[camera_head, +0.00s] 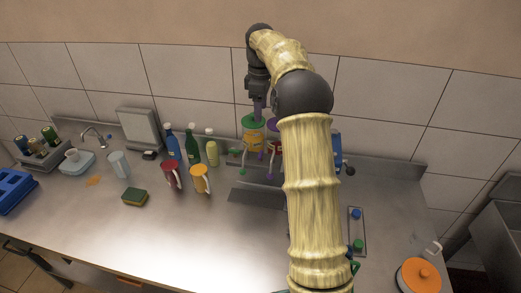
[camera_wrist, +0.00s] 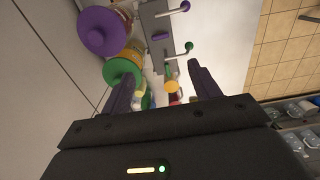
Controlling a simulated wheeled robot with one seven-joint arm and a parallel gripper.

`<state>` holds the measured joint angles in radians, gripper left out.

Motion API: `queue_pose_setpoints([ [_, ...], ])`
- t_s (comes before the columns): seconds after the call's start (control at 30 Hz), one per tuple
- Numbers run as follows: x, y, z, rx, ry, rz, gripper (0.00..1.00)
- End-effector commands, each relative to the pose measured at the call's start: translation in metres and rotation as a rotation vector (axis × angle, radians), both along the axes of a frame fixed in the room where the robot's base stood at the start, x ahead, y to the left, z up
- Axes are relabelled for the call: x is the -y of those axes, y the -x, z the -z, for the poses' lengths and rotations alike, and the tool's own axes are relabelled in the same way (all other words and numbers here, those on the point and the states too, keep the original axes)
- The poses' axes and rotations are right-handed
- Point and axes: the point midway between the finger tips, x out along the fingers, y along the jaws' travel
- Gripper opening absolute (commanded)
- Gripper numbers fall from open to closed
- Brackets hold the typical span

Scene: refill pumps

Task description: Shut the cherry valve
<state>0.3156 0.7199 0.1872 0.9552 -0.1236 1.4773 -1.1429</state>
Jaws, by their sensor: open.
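The refill pumps stand against the back wall. One has a yellow-orange tank (camera_head: 254,134) with a green lid; beside it is a dark red tank (camera_head: 274,142), partly hidden by my arm. In the wrist view the green lid (camera_wrist: 122,70) and a purple lid (camera_wrist: 103,32) show. A valve lever with a purple knob (camera_wrist: 185,6) and one with a green knob (camera_wrist: 189,46) stick out from a grey plate. No label naming cherry is readable. My gripper (camera_wrist: 162,75) is open and empty, pointing down above the pumps; its fingers are apart from the levers.
A red mug (camera_head: 172,176) and a yellow mug (camera_head: 200,180) stand left of the pumps, with several bottles behind. A sponge (camera_head: 135,198) lies further left. A small panel with knobs (camera_head: 357,230) and an orange-lidded pot (camera_head: 419,275) are at right. The front middle counter is clear.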

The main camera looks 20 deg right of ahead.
Motion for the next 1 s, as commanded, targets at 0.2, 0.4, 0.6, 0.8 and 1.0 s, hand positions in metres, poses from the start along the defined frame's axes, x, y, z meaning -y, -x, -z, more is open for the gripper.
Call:
queue_pose_setpoints([
  [0.2,0.0,0.0,0.0,0.001,0.001,0.001,0.62],
  [0.4,-0.001,0.0,0.008,-0.001,0.0,0.002,0.62],
  [0.6,-0.001,0.001,0.034,-0.003,-0.001,0.002,0.62],
  [0.8,-0.001,0.001,0.069,-0.003,-0.001,0.003,0.62],
  [1.0,-0.001,0.001,0.104,-0.003,-0.001,0.003,0.62],
])
